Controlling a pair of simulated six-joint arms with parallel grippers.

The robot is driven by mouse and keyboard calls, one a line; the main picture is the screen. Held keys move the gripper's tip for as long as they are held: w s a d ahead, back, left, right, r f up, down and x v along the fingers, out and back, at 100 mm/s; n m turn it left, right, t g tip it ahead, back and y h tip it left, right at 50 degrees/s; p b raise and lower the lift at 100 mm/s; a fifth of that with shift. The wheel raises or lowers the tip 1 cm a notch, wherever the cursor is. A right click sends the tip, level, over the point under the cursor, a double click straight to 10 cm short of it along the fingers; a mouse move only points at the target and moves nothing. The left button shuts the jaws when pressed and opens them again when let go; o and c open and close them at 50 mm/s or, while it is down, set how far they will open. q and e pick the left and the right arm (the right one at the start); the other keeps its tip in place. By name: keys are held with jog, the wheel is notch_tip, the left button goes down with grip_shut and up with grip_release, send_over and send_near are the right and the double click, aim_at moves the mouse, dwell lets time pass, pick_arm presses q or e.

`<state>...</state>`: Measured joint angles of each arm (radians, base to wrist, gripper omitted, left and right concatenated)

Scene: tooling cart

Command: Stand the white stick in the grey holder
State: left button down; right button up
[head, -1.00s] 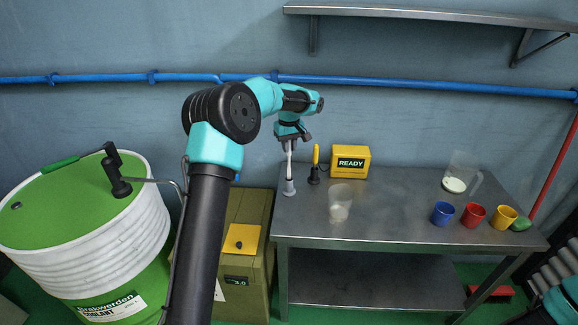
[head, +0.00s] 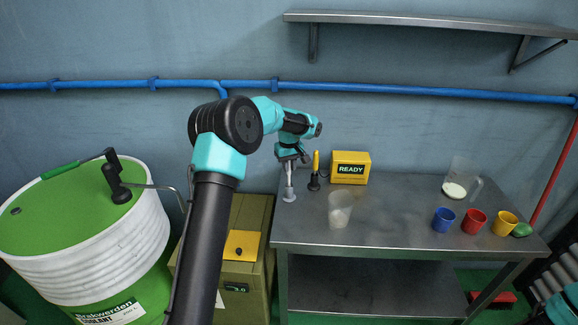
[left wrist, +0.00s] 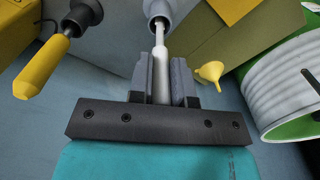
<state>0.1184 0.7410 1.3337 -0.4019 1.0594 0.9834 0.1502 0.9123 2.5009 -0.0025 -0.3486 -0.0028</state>
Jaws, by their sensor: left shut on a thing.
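My left gripper (head: 291,161) is above the left back corner of the metal table, pointing down. It is shut on the white stick (left wrist: 160,75), which also shows below the fingers in the head view (head: 289,174). The stick is close to upright. The grey holder (head: 289,195) stands on the table directly below the gripper. In the left wrist view the stick's far end meets the mouth of the grey holder (left wrist: 157,7) and appears to be inside it; how deep I cannot tell. My right gripper is not in view.
A yellow-handled tool (head: 316,160) stands in a black base (head: 314,184) just right of the holder. A yellow READY box (head: 350,159) is behind it. A clear beaker (head: 340,210) stands nearby. A pitcher (head: 462,172) and several cups are far right; the table's middle is clear.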

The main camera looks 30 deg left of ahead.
pick_arm(q)
jog(key=shift+f, duration=0.15)
jog(key=c, duration=1.1)
grip_release()
jog(key=shift+o, duration=0.2)
notch_tip(320, 180, up, 12)
jog(key=shift+r, duration=0.15)
